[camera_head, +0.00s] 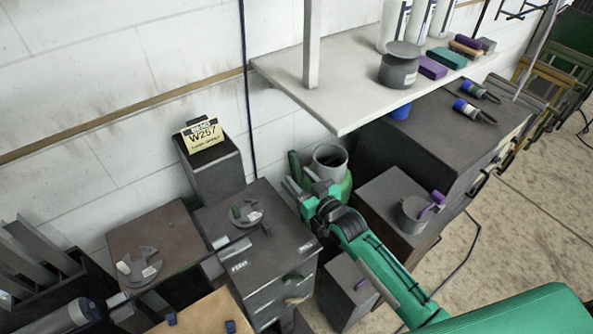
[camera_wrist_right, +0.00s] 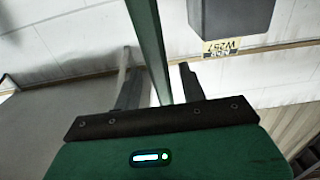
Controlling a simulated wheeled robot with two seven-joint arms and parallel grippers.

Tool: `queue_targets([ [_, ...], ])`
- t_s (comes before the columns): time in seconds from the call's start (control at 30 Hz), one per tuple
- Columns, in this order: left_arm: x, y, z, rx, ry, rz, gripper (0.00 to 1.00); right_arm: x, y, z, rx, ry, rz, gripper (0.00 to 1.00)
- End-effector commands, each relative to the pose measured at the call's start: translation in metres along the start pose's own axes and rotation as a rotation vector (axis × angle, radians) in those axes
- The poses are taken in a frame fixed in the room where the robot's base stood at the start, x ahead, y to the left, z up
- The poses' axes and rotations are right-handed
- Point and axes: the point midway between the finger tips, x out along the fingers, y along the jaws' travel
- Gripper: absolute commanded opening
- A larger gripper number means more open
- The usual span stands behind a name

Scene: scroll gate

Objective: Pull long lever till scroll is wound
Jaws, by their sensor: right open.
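My right gripper (camera_head: 294,190) reaches in from the lower right on its green arm, over the far right corner of a dark cabinet. Its two dark fingers (camera_wrist_right: 160,85) are apart in the right wrist view. A long green bar (camera_wrist_right: 148,40), which may be the long lever, runs up between the fingers; I cannot tell whether it touches them. In the head view a short green upright piece (camera_head: 294,165) stands by the fingertips and may be the same bar. I cannot make out a scroll. My left gripper is not in view.
A dark cabinet (camera_head: 280,262) stands left of my right gripper. A dark box (camera_head: 212,170) carries a yellow W257 sign (camera_head: 201,134). A green container with a grey rim (camera_head: 330,158) is close behind the gripper. A pale shelf (camera_head: 345,108) overhangs at the upper right.

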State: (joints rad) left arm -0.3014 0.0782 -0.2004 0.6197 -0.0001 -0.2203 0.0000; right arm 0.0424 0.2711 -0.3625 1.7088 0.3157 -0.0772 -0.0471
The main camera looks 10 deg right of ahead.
Motion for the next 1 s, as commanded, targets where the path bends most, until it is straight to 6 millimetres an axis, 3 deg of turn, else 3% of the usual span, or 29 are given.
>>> queue_targets([
  [0.2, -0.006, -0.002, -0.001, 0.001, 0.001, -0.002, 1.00, 0.020, 0.000, 0.000, 0.001, -0.001, 0.000, 0.42],
  [0.53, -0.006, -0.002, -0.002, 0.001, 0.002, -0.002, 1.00, 0.023, 0.000, 0.001, 0.001, 0.000, 0.000, 0.42],
  [0.57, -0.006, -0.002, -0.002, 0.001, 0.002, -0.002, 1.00, 0.023, 0.000, 0.001, 0.001, 0.000, 0.000, 0.40],
  [0.77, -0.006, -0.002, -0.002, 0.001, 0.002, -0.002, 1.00, 0.023, 0.000, 0.001, 0.001, -0.001, 0.000, 0.01],
  [1.0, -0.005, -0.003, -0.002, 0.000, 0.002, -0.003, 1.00, 0.022, 0.000, 0.001, 0.001, 0.002, 0.000, 0.00],
])
